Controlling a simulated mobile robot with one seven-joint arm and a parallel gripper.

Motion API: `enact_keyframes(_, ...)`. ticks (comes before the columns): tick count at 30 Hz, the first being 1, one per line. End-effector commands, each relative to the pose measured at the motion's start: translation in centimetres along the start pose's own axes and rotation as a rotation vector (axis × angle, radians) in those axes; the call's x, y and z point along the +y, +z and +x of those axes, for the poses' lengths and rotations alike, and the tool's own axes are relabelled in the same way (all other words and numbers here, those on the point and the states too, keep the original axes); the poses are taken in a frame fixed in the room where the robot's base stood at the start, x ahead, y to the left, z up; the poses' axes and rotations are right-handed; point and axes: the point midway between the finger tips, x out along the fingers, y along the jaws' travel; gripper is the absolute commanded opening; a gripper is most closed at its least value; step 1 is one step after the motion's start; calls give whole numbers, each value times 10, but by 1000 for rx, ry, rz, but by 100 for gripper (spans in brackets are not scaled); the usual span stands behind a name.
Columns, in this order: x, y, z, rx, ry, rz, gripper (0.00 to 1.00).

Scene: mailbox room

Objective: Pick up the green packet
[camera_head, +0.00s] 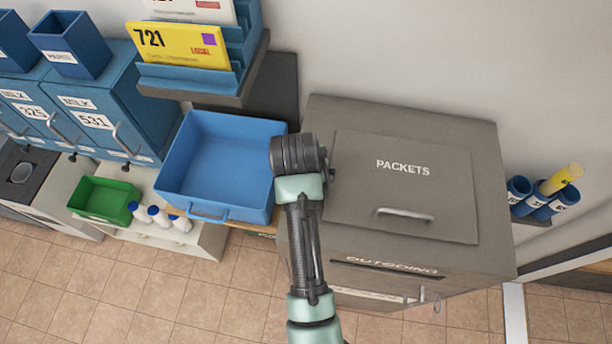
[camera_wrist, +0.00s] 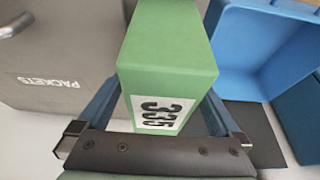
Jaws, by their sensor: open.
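The green packet (camera_wrist: 168,60) fills the middle of the wrist view, a box shape with a white label reading 335 on its near face. My gripper (camera_wrist: 163,108) is open, with one blue finger on each side of the packet's labelled end. I cannot tell whether either finger touches it. In the head view my gripper (camera_head: 300,155) is between the blue tray and the grey cabinet, its fingers mostly hidden. The packet does not show in the head view, and what it rests on is hidden.
The blue tray (camera_head: 215,122) stands left of my arm. The grey PACKETS cabinet (camera_head: 350,150) stands right of it. A shelf rack (camera_head: 190,80) holds a yellow packet (camera_head: 180,45). A green bin (camera_head: 105,197) and several white bottles (camera_head: 160,216) sit lower left. Tubes (camera_head: 518,188) are at right.

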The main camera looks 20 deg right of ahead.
Motion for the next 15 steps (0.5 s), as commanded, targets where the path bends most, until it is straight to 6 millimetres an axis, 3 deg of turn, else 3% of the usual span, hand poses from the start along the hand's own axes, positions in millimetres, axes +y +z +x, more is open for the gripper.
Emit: enact_keyframes(15,0,2,4,-1,0,0,100)
